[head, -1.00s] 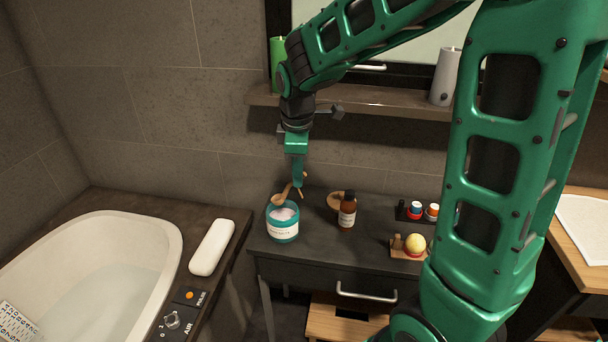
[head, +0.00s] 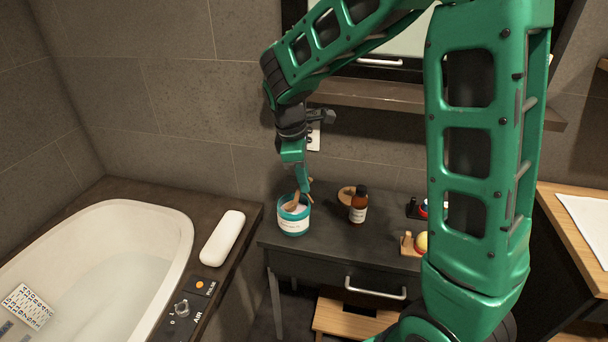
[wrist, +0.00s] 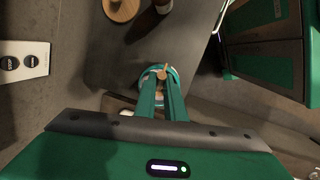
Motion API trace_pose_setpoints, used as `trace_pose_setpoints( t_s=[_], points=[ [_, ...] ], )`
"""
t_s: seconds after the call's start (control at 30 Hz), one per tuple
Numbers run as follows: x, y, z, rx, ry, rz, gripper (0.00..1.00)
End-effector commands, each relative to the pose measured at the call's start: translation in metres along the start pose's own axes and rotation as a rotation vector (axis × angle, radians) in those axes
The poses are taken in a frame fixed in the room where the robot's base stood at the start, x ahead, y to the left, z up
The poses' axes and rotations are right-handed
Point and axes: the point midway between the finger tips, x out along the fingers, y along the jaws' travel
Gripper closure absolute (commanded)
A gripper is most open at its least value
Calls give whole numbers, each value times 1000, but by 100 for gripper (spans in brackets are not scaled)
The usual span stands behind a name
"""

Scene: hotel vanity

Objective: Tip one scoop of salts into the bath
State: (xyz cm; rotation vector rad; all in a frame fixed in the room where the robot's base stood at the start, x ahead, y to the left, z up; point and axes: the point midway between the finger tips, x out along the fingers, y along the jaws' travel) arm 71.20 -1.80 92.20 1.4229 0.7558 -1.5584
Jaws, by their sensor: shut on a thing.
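My gripper (head: 306,190) is shut on the handle of a small wooden scoop (head: 290,205). The scoop points down at the open mouth of the teal salts jar (head: 293,226), and its bowl overlaps the jar's rim. Pale salts show inside the jar, which stands upright with a white label. I cannot tell how deep the scoop is or whether it holds salts. In the wrist view the scoop (wrist: 160,73) lies over the jar (wrist: 146,76), beyond my fingertips. The white bath (head: 184,243), with water in it, is at the left.
A brown bottle (head: 358,206) stands right of the jar, near a round wooden lid (head: 346,194). A yellow ball (head: 421,242) sits farther right. A white bath pillow (head: 222,238) and control knob (head: 181,308) are on the bath's ledge. A shelf runs above.

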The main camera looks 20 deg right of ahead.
Motion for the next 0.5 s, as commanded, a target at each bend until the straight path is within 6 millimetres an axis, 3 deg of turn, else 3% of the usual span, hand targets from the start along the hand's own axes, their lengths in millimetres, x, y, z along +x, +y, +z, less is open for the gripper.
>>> trace_pose_setpoints(
  t_s=[0.5],
  points=[
    [29,-3,0,6,14,2,100]
  ],
)
